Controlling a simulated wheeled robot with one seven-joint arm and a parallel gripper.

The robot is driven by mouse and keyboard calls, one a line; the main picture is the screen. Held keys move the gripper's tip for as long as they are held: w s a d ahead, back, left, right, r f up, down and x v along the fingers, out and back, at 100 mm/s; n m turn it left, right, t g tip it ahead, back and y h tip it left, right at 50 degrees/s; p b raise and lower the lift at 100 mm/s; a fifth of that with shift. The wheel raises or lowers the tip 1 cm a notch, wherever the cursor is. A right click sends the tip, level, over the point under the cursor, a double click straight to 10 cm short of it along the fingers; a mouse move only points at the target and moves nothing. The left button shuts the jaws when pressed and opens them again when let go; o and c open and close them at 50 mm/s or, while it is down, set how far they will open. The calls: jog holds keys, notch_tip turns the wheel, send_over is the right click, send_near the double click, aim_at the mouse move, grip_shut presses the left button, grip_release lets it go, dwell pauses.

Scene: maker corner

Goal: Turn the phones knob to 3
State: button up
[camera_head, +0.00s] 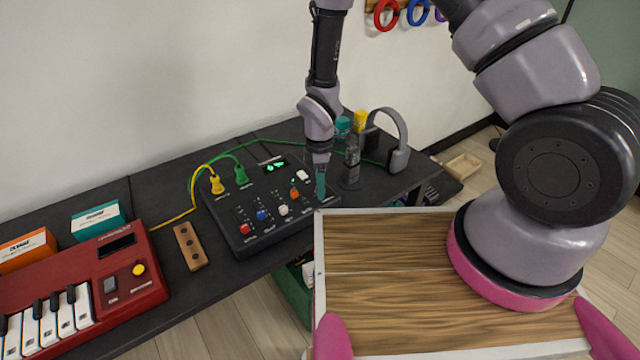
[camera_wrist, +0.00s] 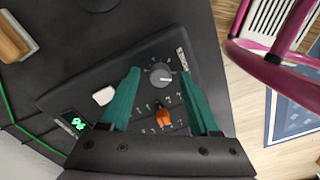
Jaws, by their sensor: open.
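The black mixer console (camera_head: 265,212) sits on the dark table, with coloured sliders, a white button (camera_wrist: 104,95) and a lit green display (camera_wrist: 73,121). In the wrist view a round grey knob (camera_wrist: 160,75), with a dial of small marks around it, lies between the tips of my gripper's teal fingers (camera_wrist: 160,73). The fingers are open, with a gap on each side of the knob. An orange knob (camera_wrist: 163,117) is closer to the palm. In the head view my gripper (camera_head: 320,188) points down over the console's right end and hides the grey knob. The dial labels are too small to read.
Yellow and green cables plug into yellow (camera_head: 217,185) and green (camera_head: 241,175) plugs at the console's back. Grey headphones (camera_head: 398,160) stand right of my gripper. A red keyboard (camera_head: 85,285) and a wooden block (camera_head: 190,247) lie to the left.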

jog(key=shift+f, duration=0.1)
grip_shut()
jog(key=shift+m, duration=0.3)
jog(key=m, duration=1.2)
jog(key=shift+m, duration=2.5)
